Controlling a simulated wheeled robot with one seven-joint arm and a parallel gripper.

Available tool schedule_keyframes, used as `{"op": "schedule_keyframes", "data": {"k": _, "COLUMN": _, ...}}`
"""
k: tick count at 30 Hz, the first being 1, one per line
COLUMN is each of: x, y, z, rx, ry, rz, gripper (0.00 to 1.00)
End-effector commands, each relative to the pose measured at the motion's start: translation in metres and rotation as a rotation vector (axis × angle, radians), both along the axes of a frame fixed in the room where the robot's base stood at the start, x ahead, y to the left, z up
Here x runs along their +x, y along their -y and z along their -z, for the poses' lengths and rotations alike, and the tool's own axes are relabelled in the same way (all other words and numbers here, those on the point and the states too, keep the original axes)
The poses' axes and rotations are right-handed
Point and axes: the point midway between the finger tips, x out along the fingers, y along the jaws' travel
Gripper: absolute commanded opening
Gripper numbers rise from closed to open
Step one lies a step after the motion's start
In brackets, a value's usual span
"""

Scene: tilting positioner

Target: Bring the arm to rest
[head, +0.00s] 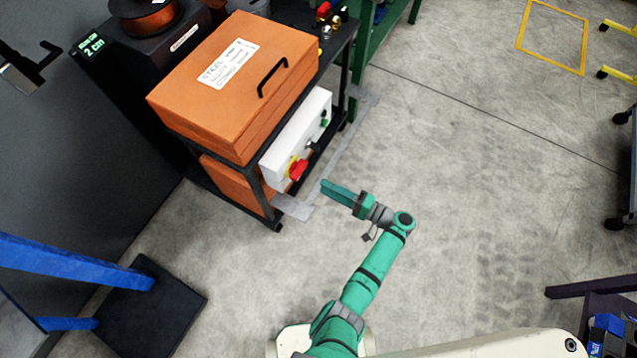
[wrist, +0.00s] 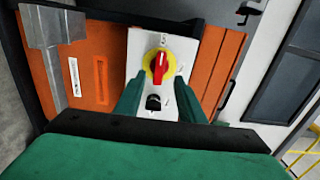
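My green arm (head: 366,275) reaches up and forward from the bottom of the head view, bent at the elbow. My gripper (head: 324,187) is at its end, just short of the white control box (head: 285,160) on the orange cabinet's cart. In the wrist view the two green fingers of my gripper (wrist: 160,88) stand apart with nothing seen between them but the box face behind. The red and yellow rotary switch (head: 297,169) sits just up and left of the fingertips; it also shows beyond them in the wrist view (wrist: 159,65). No contact is visible.
The orange cabinet (head: 232,85) stands on a black cart. A blue frame (head: 75,262) with a dark base plate (head: 152,308) is at the lower left. A green bench frame (head: 366,50) stands behind. The concrete floor to the right (head: 490,170) is clear.

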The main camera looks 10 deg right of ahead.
Motion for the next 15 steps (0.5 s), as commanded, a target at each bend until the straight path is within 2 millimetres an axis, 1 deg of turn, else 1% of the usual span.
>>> {"op": "schedule_keyframes", "data": {"k": 4, "x": -0.0037, "y": 0.0061, "z": 0.0000, "rx": 0.000, "ry": 0.000, "rz": 0.002, "gripper": 0.36}}
{"op": "schedule_keyframes", "data": {"k": 15, "x": -0.0036, "y": 0.0031, "z": 0.0001, "rx": 0.000, "ry": 0.000, "rz": -0.005, "gripper": 0.36}}
